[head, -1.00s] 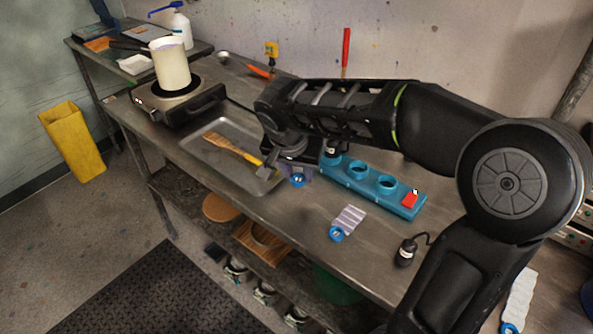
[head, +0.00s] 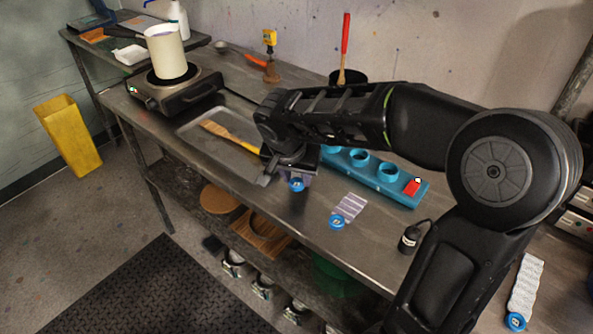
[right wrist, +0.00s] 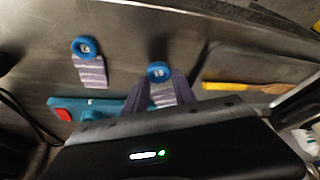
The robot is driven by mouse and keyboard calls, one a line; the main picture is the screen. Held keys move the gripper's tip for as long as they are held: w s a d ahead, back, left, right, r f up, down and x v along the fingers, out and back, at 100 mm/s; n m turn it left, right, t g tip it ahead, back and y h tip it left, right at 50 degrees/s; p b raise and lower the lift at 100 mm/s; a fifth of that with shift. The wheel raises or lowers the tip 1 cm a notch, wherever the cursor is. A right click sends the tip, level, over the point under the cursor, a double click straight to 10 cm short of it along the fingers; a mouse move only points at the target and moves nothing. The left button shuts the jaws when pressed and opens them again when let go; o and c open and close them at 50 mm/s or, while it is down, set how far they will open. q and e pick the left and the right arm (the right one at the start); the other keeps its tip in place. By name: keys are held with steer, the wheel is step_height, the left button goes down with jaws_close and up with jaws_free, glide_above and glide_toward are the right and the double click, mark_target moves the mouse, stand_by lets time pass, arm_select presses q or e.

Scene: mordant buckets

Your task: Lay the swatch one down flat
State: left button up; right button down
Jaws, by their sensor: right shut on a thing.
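My right gripper (head: 281,170) is shut on a striped purple swatch (right wrist: 162,95) with a blue round tag. In the head view the swatch's tag (head: 296,185) shows just beside the fingers, over or on the bench between the tray and the blue rack; most of the cloth is hidden by my gripper. I cannot tell whether it touches the bench. Its tag number is too small to read surely. A second striped swatch with a blue tag (head: 349,207) lies flat on the bench to its right. My left gripper is not in view.
A metal tray (head: 190,130) with a yellow-handled brush (head: 232,138) lies to the left. A blue rack (head: 400,193) stands behind the swatches. A dark bottle (head: 409,240) and a pale tagged swatch (head: 525,285) are on the right. The bench front (head: 300,215) is clear.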

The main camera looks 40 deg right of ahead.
mark_target(295, 185)
step_height(295, 185, down, 2)
steer(key=shift+f+b, duration=0.2)
steer(key=shift+b, duration=0.45)
steer(key=shift+f+b, duration=0.75)
steer(key=shift+b, duration=0.1)
steer(key=c, duration=0.9)
jaws_free()
steer(key=shift+c, duration=0.2)
steer(key=v, duration=0.7)
steer(key=shift+s+a+r, duration=0.1)
steer(key=shift+a+r, duration=0.05)
steer(key=shift+r, duration=0.2)
